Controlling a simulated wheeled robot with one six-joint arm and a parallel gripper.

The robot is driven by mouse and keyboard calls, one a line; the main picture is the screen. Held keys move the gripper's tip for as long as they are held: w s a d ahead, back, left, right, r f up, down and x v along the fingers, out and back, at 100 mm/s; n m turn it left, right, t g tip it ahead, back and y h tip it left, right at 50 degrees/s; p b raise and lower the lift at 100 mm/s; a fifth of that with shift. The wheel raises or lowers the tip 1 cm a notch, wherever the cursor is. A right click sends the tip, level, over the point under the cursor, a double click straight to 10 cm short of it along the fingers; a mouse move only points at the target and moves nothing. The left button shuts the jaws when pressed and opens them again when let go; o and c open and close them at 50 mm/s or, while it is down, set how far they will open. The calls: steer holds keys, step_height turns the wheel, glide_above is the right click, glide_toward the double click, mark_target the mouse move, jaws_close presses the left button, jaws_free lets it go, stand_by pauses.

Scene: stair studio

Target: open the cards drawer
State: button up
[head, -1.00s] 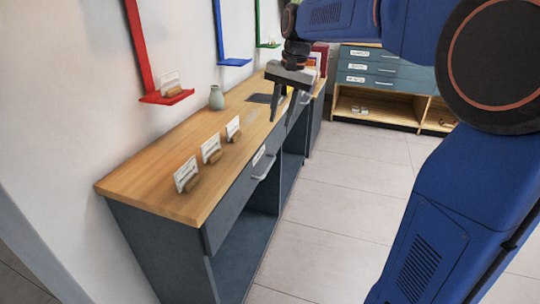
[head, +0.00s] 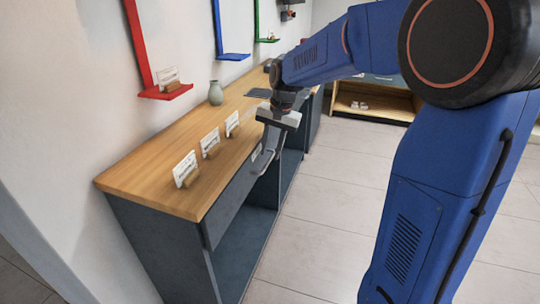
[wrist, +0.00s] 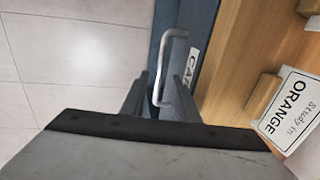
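The cards drawer (head: 230,200) is a dark blue-grey front under the wooden counter top and looks closed. Its silver bar handle (head: 266,163) shows in the head view just below my gripper. In the wrist view the handle (wrist: 158,75) lies between the two fingers of my gripper (wrist: 165,85), with a gap visible around it. A white label (wrist: 191,62) beside the handle starts with "CA"; the rest is hidden by a finger. In the head view my gripper (head: 268,145) points down at the drawer front, its fingertips partly hard to make out.
Several small white cards in wooden holders, one (head: 186,170) near the front, stand on the counter top (head: 150,180). One card (wrist: 290,108) reads "Study in ORANGE". A vase (head: 216,93) stands farther back. An open shelf (head: 245,245) is below the drawer. The tiled floor (head: 320,220) is clear.

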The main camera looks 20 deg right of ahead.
steer(key=shift+w+a+f, duration=0.1)
steer(key=shift+a+f, duration=0.05)
steer(key=shift+f, duration=1.1)
jaws_close()
steer(key=s+d, duration=1.2)
steer(key=d, duration=0.4)
steer(key=shift+d, duration=0.4)
steer(key=shift+s, duration=0.1)
jaws_free()
step_height(320, 180, up, 17)
steer(key=s+d, duration=0.2)
steer(key=shift+d, duration=0.3)
